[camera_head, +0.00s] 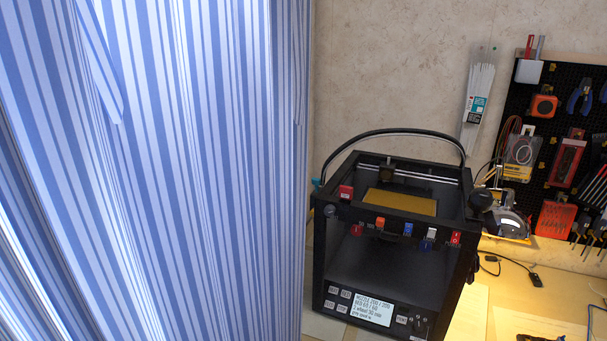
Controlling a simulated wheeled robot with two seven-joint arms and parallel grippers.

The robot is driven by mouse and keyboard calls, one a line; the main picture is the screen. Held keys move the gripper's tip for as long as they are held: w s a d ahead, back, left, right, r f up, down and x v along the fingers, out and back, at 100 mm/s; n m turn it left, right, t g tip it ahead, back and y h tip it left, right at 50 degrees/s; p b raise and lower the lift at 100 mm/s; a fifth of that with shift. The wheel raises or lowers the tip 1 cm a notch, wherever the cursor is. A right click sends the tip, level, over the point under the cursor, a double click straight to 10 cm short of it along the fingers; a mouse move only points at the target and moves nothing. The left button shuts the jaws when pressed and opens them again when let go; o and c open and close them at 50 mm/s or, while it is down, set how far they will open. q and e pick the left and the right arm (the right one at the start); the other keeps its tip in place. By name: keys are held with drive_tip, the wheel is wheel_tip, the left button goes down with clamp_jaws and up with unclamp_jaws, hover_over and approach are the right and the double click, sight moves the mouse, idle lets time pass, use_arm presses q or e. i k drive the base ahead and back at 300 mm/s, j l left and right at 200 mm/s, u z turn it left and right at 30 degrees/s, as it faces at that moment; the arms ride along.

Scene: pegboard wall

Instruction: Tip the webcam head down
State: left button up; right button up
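A small dark rounded thing (481,199) sits at the right upper edge of a black box-shaped 3D printer (395,245). It may be the webcam head, but it is too small and dark to tell for sure, and its tilt cannot be read. The printer has an open frame, a yellow-brown plate (400,203) near its top and a lit screen (372,308) low on its front. Neither of my grippers is in view.
A blue and white striped curtain (190,170) fills the left half of the view and hides what is behind it. A pegboard (545,130) with tools hangs on the right wall. A bag of white ties (477,100) hangs beside it. Cables lie on the lit bench (525,300).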

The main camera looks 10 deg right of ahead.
sight(480, 200)
drive_tip(key=z, duration=1.3)
